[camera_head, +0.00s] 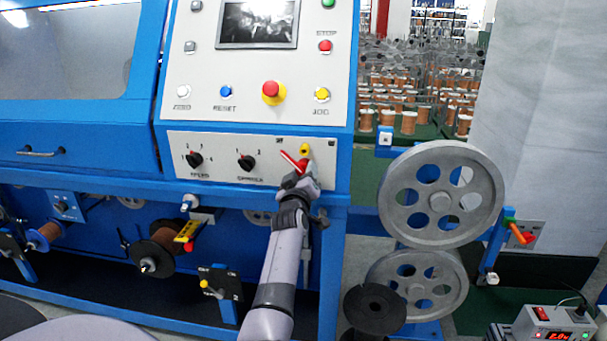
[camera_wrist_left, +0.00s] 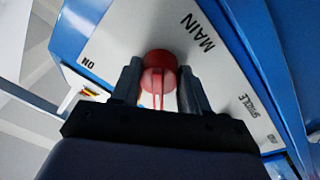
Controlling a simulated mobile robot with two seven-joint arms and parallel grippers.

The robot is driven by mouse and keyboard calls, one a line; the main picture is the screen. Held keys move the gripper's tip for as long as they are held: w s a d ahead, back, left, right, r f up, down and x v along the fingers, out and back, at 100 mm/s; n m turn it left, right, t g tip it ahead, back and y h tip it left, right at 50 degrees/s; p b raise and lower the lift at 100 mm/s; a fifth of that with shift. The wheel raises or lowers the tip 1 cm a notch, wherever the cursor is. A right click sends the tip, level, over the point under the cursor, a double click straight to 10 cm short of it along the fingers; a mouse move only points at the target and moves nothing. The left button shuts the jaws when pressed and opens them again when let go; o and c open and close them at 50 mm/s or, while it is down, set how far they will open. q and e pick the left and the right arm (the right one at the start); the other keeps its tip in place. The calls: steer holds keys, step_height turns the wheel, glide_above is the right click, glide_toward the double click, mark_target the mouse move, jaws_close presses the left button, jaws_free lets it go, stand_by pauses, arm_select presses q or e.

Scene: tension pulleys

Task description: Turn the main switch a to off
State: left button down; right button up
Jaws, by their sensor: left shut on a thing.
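The main switch a (camera_head: 303,164) is a red rotary knob on the right end of the white lower panel of the blue machine. In the left wrist view the red knob (camera_wrist_left: 158,70) sits between the two dark fingers, with MAIN printed beside it and ON printed further left. My left gripper (camera_head: 299,183) reaches up to the panel from below and is shut on the knob, covering part of it in the head view. It also shows in the left wrist view (camera_wrist_left: 159,92). The knob's exact angle is hard to read. My right gripper is not in view.
Two black selector knobs, the speed knob (camera_head: 194,160) and the spindle knob (camera_head: 246,162), are left of the switch. Above are a red emergency button (camera_head: 271,92) and a yellow jog button (camera_head: 321,94). Large grey pulleys (camera_head: 441,194) stand at right.

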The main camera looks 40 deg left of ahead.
arm_select(q)
steer(key=c, duration=0.6)
jaws_free()
steer(key=shift+o, duration=0.2)
steer(key=shift+s, duration=0.1)
steer(key=v, duration=0.7)
steer(key=shift+f, duration=0.1)
